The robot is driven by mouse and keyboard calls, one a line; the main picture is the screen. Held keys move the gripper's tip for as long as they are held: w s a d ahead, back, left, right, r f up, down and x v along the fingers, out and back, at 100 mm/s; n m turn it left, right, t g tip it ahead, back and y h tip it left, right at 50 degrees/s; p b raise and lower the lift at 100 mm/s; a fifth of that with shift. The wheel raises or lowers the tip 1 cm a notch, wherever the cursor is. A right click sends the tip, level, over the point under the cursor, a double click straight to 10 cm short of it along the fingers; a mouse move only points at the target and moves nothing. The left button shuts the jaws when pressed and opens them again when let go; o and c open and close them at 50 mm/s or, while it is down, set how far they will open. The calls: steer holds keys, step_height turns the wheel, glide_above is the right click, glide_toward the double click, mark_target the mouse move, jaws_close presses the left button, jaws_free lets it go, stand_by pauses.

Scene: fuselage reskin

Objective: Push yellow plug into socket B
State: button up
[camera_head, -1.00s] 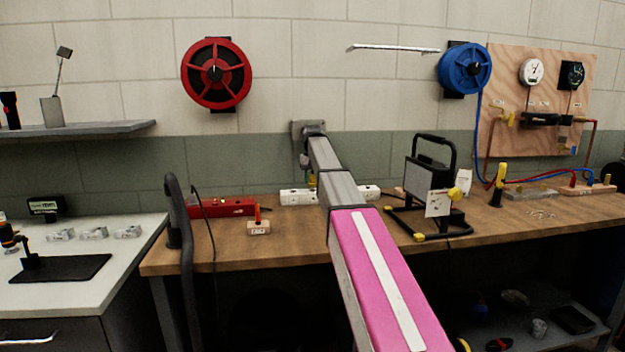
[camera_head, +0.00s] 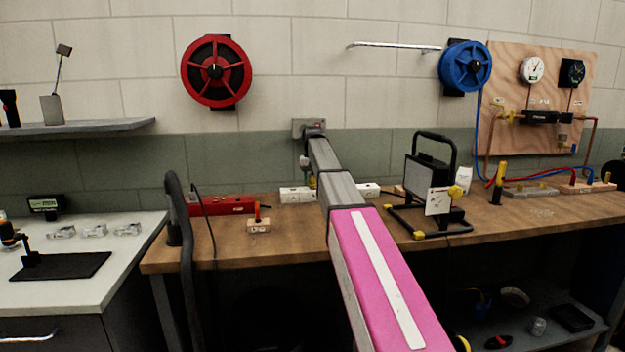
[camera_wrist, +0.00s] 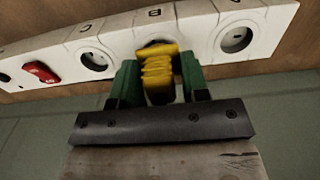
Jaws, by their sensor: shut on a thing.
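In the wrist view, the yellow plug (camera_wrist: 158,70) is held between the green fingers of my gripper (camera_wrist: 155,78). My gripper is shut on it. The plug is lined up with the socket marked B on the white socket strip (camera_wrist: 122,33) and covers most of that socket. I cannot tell how deep the plug sits in it. In the head view, the white socket strip (camera_head: 297,194) lies at the back of the wooden bench, partly behind my arm.
Socket C (camera_wrist: 95,60) and the right-hand socket (camera_wrist: 236,40) are empty in the wrist view. A red switch (camera_wrist: 42,71) is at the strip's left. On the bench (camera_head: 330,250), a work lamp (camera_head: 430,180) stands right of my arm, and a small block (camera_head: 258,226) lies left.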

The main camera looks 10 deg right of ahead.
steer(key=shift+f, duration=0.75)
steer(key=o, duration=1)
steer(key=shift+r, duration=2.5)
steer(key=shift+s, duration=0.15)
